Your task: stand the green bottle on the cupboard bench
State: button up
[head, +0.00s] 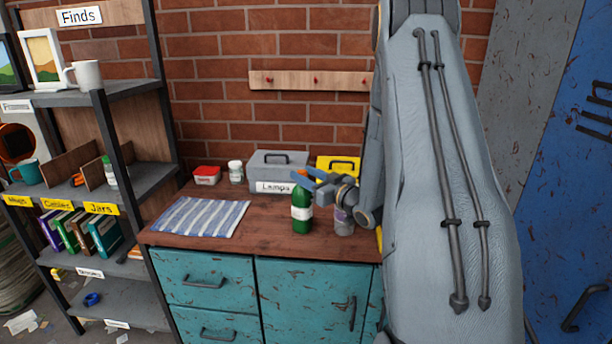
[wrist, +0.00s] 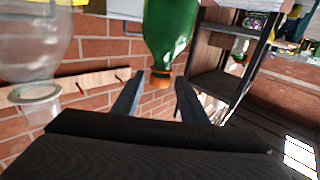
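The green bottle (head: 302,221) has a white label and an orange cap, and stands upright on the wooden top of the cupboard bench (head: 262,233), near its front right. My gripper (head: 308,181) reaches in from the right, its blue fingers at the bottle's top. In the wrist view, the picture is upside down: the green bottle (wrist: 168,30) has its orange cap between the fingertips of my gripper (wrist: 160,78). Gaps show on both sides of the cap, so the fingers are open. The bottle's base is out of the wrist view.
A clear bottle (head: 344,225) stands close right of the green one, under my arm. Behind are a grey Lamps box (head: 277,170), a yellow box (head: 338,163), a white jar (head: 236,172) and a red-lidded tub (head: 207,175). A striped cloth (head: 200,217) lies left.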

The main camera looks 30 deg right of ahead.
jog(key=shift+r, duration=0.1)
jog(key=shift+s+d, duration=0.1)
jog(key=shift+s, duration=0.05)
jog(key=b+v, duration=0.2)
jog(key=v, duration=1)
jog(key=a+f+m+g+h, duration=0.1)
jog(key=a+f+g+h, duration=0.3)
jog(key=a+f+g, duration=0.35)
jog(key=s+a+m+g, duration=0.1)
jog(key=s+a+g, duration=0.8)
jog(key=s+a, duration=0.7)
jog(key=s, duration=0.3)
jog(key=shift+a+r, duration=0.15)
jog(key=shift+r, duration=0.05)
jog(key=shift+g, duration=0.25)
jog(key=shift+c, duration=1)
